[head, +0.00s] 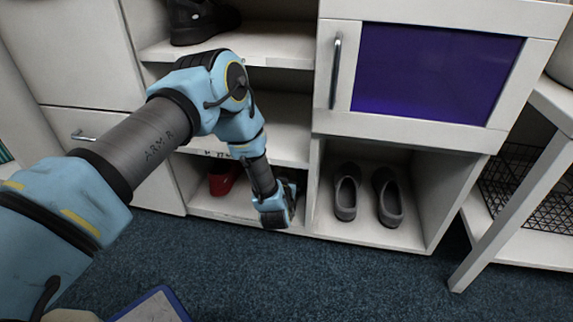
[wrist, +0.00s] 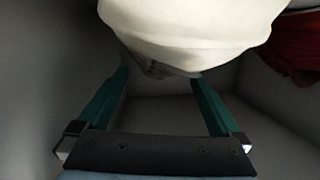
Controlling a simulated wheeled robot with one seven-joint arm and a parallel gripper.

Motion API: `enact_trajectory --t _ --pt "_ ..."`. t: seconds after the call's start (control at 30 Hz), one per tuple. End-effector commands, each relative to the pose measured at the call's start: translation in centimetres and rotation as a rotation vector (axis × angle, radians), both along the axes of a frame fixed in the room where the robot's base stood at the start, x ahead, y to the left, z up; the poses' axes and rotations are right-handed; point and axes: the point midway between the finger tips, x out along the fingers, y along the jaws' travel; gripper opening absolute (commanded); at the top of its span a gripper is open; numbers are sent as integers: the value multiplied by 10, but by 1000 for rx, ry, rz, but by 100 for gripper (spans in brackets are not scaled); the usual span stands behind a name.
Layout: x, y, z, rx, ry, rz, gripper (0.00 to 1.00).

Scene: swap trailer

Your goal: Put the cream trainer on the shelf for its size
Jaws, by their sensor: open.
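The cream trainer (wrist: 190,30) fills the top of the wrist view, close beyond and partly between the fingertips. Its full outline is cut off there. I cannot make it out in the head view, where my arm covers part of the compartment. My gripper (wrist: 160,80) is open, with its two teal fingers apart on either side of the trainer's near end. Whether they touch it I cannot tell. In the head view my gripper (head: 277,206) is at the front of the bottom shelf (head: 215,206). The middle shelf (head: 285,122) shows no shoe where visible. Marks on its front edge are too small to read.
A red shoe (head: 223,180) is left of my gripper on the bottom shelf; red also shows in the wrist view (wrist: 300,48). A black shoe (head: 200,20) stands on the upper shelf. Grey clogs (head: 346,190) stand in the right compartment, under a purple-panelled door (head: 435,75).

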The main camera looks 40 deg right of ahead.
Motion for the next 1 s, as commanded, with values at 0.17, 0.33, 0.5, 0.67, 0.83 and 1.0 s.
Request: enact_trajectory --t 0.17,0.33,0.5,0.67,0.83,1.0 --pt "-25 31 13 4 1 -2 100" --pt "-44 54 17 3 1 -2 100" --pt "-53 66 18 1 0 0 100" --pt "-55 69 18 1 -1 1 100" --pt "-55 69 17 -1 -1 0 100" --pt "-55 69 17 -1 -1 0 100"
